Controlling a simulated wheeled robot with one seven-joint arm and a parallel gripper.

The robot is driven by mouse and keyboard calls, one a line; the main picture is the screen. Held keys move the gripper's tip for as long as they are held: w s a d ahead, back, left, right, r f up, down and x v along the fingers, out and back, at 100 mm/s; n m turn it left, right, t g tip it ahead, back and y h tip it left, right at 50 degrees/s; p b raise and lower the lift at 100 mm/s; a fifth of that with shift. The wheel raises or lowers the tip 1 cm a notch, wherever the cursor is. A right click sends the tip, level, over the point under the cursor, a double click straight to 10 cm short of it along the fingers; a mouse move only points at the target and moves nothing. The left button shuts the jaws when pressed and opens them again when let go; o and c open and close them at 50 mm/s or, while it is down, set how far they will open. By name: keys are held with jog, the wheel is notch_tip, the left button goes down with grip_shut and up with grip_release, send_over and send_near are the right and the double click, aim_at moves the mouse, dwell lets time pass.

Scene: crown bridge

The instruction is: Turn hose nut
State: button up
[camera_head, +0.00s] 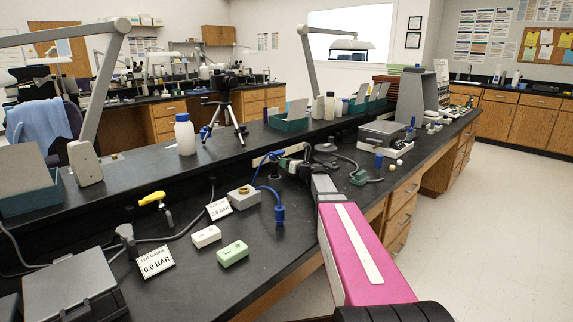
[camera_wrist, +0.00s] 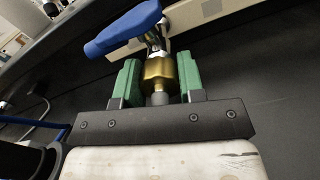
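In the wrist view a brass nut (camera_wrist: 160,70) sits below a valve with a blue lever (camera_wrist: 125,28), with a short grey stem under the nut. The green fingers of my gripper (camera_wrist: 161,82) stand one on each side of the nut, very close to it. I cannot tell whether both fingers touch it. In the head view my gripper (camera_head: 294,168) is at the bench's back ledge beside the blue-lever valve (camera_head: 270,156). The nut is not clear there.
A blue hose (camera_head: 262,188) hangs near a grey box with a brass fitting (camera_head: 244,195). A yellow-lever valve (camera_head: 152,198), a 0.0 BAR sign (camera_head: 156,263), white block (camera_head: 206,236) and green block (camera_head: 232,254) are left of my arm. A tripod (camera_head: 226,110) stands on the ledge.

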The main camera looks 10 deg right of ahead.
jog(key=c, duration=0.3)
jog(key=n, duration=1)
dwell(0.4)
jog(key=shift+n, duration=0.3)
jog(key=o, duration=0.9)
